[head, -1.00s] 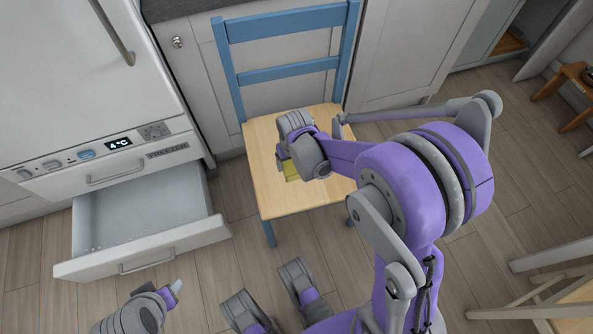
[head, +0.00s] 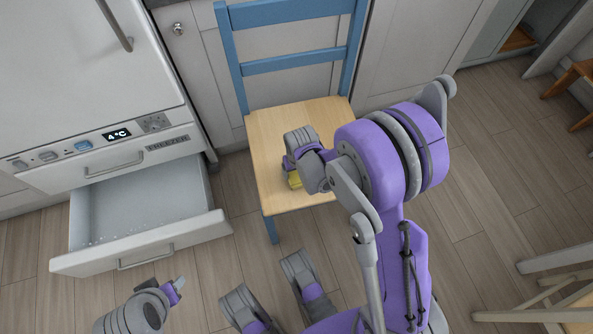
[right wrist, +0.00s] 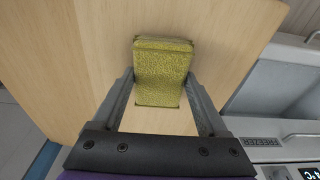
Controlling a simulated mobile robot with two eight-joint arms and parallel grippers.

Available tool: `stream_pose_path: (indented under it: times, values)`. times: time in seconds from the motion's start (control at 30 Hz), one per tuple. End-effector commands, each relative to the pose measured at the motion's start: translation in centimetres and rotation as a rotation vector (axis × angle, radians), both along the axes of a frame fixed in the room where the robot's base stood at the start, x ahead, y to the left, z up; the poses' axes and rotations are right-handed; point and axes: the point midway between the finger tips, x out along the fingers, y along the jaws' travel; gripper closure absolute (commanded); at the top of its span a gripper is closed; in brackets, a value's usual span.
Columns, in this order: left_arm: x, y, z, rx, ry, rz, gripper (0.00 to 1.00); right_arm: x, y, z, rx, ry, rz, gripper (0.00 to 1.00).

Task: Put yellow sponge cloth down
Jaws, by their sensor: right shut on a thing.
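The yellow sponge cloth (head: 294,180) is in my right gripper (head: 290,170), low over the wooden seat of the blue chair (head: 270,135). In the right wrist view, the textured yellow cloth (right wrist: 160,78) sits between the two fingers of the right gripper (right wrist: 161,88), with the pale seat (right wrist: 95,50) behind it. I cannot tell whether the cloth touches the seat. In the head view, the gripper and arm hide part of the cloth. My left gripper (head: 177,288) is at the lower left, away from the chair; its jaw opening is unclear.
The freezer drawer (head: 145,203) stands open and looks empty, left of the chair. The chair's blue backrest (head: 290,63) rises against the cabinets. Wooden furniture (head: 545,290) stands at the lower right. The left and rear parts of the seat are clear.

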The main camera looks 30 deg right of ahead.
Motion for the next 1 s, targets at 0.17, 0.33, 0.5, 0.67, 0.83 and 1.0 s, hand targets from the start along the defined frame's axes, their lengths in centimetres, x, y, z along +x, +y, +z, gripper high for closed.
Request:
stream_pose_path:
  times: [0.17, 0.33, 0.5, 0.67, 0.83, 1.0]
  values:
    - [0.1, 0.0, -0.4, 0.000, 0.001, 0.000, 0.50, 0.0, 0.0, -0.5, 0.000, 0.000, 0.000, 0.76]
    - [0.0, 0.0, -0.3, 0.000, 0.000, 0.000, 0.50, 0.0, 0.0, -0.3, 0.000, 0.000, 0.000, 0.00]
    - [0.0, 0.0, -0.3, 0.000, 0.000, 0.000, 0.50, 0.0, 0.0, -0.3, 0.000, 0.000, 0.000, 0.00]
    - [0.0, 0.0, 0.3, 0.000, 0.000, 0.000, 0.50, -0.1, 0.0, 0.6, 0.000, 0.000, 0.000, 0.00]
    - [-0.2, 0.0, 1.5, 0.000, -0.003, 0.000, 0.50, -0.6, 0.1, 3.8, 0.000, -0.001, 0.000, 0.00]
    - [-0.5, 0.0, 2.9, 0.000, -0.007, 0.000, 0.50, -1.1, 0.3, 7.7, 0.000, -0.001, 0.000, 0.00]
